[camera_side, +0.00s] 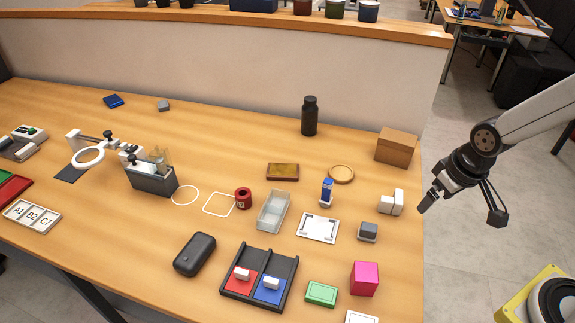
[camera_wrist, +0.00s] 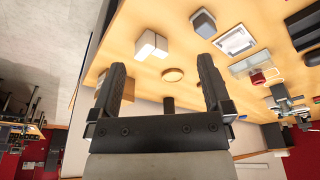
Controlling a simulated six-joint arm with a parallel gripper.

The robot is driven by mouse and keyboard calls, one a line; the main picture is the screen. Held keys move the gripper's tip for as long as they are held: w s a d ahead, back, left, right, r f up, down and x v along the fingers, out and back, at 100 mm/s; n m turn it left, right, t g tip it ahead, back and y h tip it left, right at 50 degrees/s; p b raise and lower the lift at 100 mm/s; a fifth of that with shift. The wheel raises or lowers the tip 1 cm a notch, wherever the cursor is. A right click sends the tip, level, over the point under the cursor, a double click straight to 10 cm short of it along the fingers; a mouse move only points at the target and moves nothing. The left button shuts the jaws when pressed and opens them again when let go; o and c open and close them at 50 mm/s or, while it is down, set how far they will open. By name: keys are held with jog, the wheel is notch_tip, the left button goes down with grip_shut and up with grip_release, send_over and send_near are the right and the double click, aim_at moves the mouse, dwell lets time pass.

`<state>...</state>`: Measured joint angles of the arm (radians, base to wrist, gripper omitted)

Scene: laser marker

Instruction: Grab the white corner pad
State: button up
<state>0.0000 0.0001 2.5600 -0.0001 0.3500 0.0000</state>
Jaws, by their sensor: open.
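The white corner pad (camera_side: 391,203) is a small L-shaped white block on the table near its right edge. It also shows in the wrist view (camera_wrist: 150,44), above the gap between my fingers and apart from them. My gripper (camera_side: 429,202) is beyond the table's right edge in the side view, to the right of the pad. In the wrist view my gripper (camera_wrist: 161,66) has its two dark fingers spread wide with nothing between them.
A cardboard box (camera_side: 396,147) stands behind the pad. A grey block (camera_side: 368,231) and a white framed plate (camera_side: 318,227) lie in front and left. A round wooden coaster (camera_side: 341,173) and a blue stamp-like item (camera_side: 327,191) are further left. Bare table surrounds the pad.

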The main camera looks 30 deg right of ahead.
jog(key=n+t, duration=0.4)
jog(key=t, duration=0.1)
send_near(394, 198)
jog(key=w+d, duration=0.5)
jog(key=d, duration=0.1)
jog(key=f+n+y, duration=0.1)
jog(key=d+f+n+y, duration=0.1)
jog(key=w+f+t+y, duration=0.1)
jog(key=shift+d+f+n+y, duration=0.15)
jog(key=shift+f+n+y, duration=0.2)
jog(key=shift+n+y, duration=0.05)
jog(key=s+y, duration=0.1)
jog(key=f+n+y, duration=0.1)
jog(key=y, duration=0.1)
jog(key=s+f+y, duration=0.1)
jog(key=shift+s+a+f+n+t, duration=0.1)
jog(key=shift+s+a+n+t, duration=0.25)
jog(key=shift+n+t, duration=0.05)
jog(key=shift+s+a+f+n+y, duration=0.1)
jog(key=shift+s+a+n+y, duration=0.05)
jog(key=shift+s+y, duration=0.3)
jog(key=shift+s+a+n+y, duration=0.15)
jog(key=shift+s+y, duration=0.15)
jog(key=shift+y, duration=0.25)
jog(key=shift+x, duration=1.25)
jog(key=shift+w, duration=0.1)
jog(key=shift+x, duration=2.55)
